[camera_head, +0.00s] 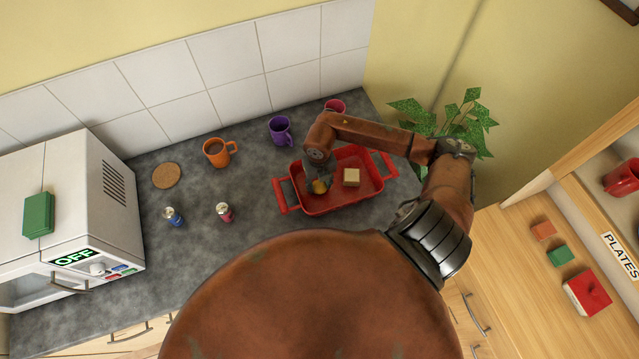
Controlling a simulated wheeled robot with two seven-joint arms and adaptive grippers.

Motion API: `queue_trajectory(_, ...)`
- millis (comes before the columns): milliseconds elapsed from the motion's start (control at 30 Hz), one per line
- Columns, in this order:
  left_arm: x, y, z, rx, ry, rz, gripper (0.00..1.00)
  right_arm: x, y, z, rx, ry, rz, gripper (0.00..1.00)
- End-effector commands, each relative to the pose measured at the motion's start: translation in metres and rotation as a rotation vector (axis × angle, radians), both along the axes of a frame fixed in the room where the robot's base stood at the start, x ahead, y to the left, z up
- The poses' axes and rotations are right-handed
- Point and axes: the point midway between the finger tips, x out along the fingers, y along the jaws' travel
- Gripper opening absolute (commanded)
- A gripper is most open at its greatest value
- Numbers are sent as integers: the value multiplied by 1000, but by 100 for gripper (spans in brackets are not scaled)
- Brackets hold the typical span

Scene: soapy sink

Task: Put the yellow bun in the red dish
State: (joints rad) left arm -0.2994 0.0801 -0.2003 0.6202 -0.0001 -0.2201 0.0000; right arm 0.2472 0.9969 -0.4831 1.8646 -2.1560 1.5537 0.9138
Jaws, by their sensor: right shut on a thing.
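The red dish (346,207) is a rectangular tray with two handles on the grey counter. The yellow bun (319,187) shows as a small yellow-orange thing at the left inside of the dish. My right gripper (318,178) reaches down into the left part of the dish and is shut on the bun. The gripper partly hides the bun, and I cannot tell whether the bun touches the dish floor. A pale cream block (351,177) sits in the dish to the right of the bun. My left gripper is not in view.
A white microwave (75,220) fills the left end; a plant (455,125) is at right.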

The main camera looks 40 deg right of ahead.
Motion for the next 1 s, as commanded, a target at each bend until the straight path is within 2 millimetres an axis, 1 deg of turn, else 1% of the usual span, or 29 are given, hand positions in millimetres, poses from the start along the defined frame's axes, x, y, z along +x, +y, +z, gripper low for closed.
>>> queue_trajectory(200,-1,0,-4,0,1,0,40,0,0,-4,0,0,0,13)
queue_trajectory(233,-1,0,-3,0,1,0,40,0,0,-3,0,0,0,39)
queue_trajectory(467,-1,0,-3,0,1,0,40,0,0,-2,0,0,0,54)
queue_trajectory(767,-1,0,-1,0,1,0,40,0,0,-1,0,-1,0,54)
queue_trajectory(867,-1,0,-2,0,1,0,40,1,0,6,0,-4,1,54)
queue_trajectory(967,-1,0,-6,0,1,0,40,1,0,20,-2,-5,3,54)
queue_trajectory(1000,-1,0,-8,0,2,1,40,1,-1,28,-3,-5,3,54)
